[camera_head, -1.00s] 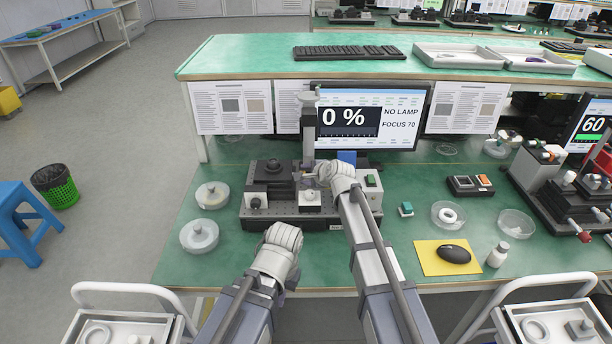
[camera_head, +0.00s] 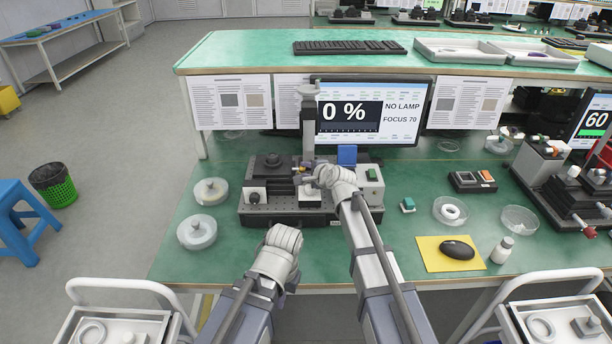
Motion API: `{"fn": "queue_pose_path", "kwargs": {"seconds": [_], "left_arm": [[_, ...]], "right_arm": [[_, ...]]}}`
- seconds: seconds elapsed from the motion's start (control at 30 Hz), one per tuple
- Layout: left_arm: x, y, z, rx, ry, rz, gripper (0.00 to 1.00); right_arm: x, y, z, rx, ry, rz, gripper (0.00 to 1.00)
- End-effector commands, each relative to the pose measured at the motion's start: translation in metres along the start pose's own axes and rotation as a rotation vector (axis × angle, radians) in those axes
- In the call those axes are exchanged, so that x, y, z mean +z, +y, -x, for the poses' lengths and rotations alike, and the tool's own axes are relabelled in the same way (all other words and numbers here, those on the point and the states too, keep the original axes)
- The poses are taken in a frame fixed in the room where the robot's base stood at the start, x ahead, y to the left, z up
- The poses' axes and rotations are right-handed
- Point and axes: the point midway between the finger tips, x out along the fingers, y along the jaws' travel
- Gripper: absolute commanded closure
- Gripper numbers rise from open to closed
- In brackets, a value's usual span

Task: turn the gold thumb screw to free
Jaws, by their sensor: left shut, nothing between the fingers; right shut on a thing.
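The optical rig stands on a dark breadboard base (camera_head: 283,215) in the middle of the green bench, with a grey vertical post (camera_head: 308,130) at its back. My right gripper (camera_head: 308,174) is at the post's lower part and shut. A tiny gold spot, the gold thumb screw (camera_head: 297,168), shows at its fingertips; the fingers hide most of it, and its turn angle cannot be seen. My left gripper (camera_head: 284,236) is shut and empty, in front of the base and apart from it.
The monitor (camera_head: 375,112) behind reads 0 %, NO LAMP, FOCUS 70. A black stage (camera_head: 273,170) and a box with a green button (camera_head: 370,182) flank the post. Round dishes (camera_head: 197,232) stand at left; a mouse (camera_head: 457,250) lies on a yellow pad at right.

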Motion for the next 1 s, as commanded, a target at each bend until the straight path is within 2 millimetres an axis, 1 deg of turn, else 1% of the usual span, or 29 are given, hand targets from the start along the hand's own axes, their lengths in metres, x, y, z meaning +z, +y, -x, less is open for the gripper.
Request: {"fn": "queue_pose_path", "kwargs": {"seconds": [0.03,0.13,0.53,0.57,0.6,0.8,0.83,1.0], "left_arm": [[-0.0007,0.0012,-0.0122,0.000,0.000,0.000,1.00],[-0.0011,0.0018,-0.0188,0.000,0.000,0.000,1.00],[-0.0012,0.0019,-0.0198,0.000,0.000,0.000,1.00],[-0.0012,0.0019,-0.0197,0.000,0.000,0.000,1.00],[-0.0012,0.0019,-0.0197,0.000,0.000,0.000,1.00],[-0.0011,0.0019,-0.0197,0.000,0.000,0.000,1.00],[-0.0011,0.0019,-0.0198,0.000,0.000,0.000,1.00],[-0.0012,0.0019,-0.0198,0.000,0.000,0.000,1.00]], "right_arm": [[-0.0002,0.0077,-0.0017,-0.024,-0.002,0.009,1.00],[0.0000,0.0067,-0.0012,-0.064,-0.001,0.025,1.00],[0.0003,0.0029,0.0003,-0.090,0.000,0.038,1.00],[0.0003,0.0029,0.0003,-0.090,0.000,0.038,0.69],[0.0003,0.0029,0.0002,-0.090,0.001,0.038,0.65],[0.0002,0.0029,0.0002,-0.089,0.001,0.038,0.42],[0.0002,0.0030,0.0002,-0.089,0.001,0.038,0.40],[0.0002,0.0034,0.0003,-0.088,0.000,0.038,0.40]]}}
